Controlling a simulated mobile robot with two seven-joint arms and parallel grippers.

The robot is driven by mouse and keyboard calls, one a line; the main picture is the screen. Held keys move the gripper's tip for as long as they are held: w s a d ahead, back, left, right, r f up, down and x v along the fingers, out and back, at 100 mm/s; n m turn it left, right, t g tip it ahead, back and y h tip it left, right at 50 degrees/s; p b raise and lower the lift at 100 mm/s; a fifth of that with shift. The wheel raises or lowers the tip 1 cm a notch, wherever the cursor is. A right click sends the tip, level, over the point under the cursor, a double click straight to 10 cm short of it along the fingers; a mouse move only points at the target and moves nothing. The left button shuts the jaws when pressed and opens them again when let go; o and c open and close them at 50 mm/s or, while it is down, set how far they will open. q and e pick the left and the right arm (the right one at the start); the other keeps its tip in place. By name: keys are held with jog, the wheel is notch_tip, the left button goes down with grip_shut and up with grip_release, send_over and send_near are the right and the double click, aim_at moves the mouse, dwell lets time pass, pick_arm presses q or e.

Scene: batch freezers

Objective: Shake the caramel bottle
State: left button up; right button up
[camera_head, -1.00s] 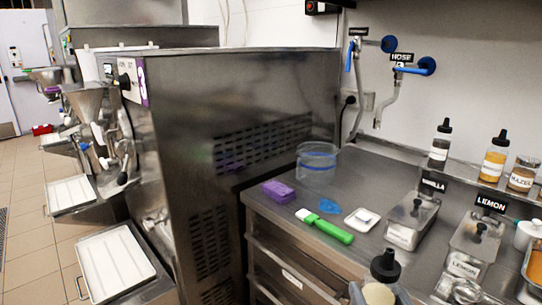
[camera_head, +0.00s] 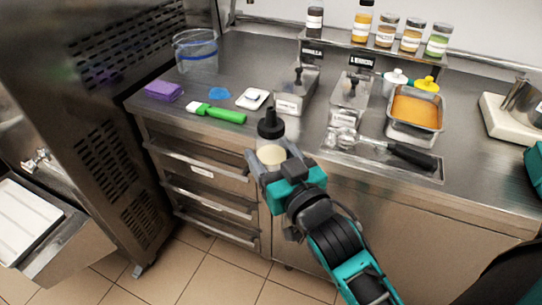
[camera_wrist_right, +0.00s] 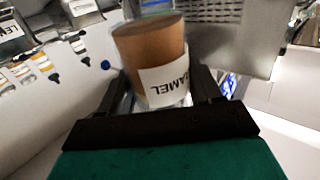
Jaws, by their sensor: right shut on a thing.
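The caramel bottle (camera_head: 271,153) has a black nozzle cap and a pale tan body. It is upright or nearly so, in front of the counter's front edge in the head view. My right gripper (camera_head: 273,166) is shut on its body, one finger on each side. My left gripper is not in view.
Several bottles and jars (camera_head: 386,30) line the back shelf. A large steel machine (camera_head: 85,100) stands left.

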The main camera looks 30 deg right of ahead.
aim_at(277, 132)
notch_tip(277, 132, up, 7)
jog(key=shift+f, duration=0.1)
notch_tip(277, 132, down, 8)
jog(key=shift+r, duration=0.3)
jog(key=shift+w, duration=0.1)
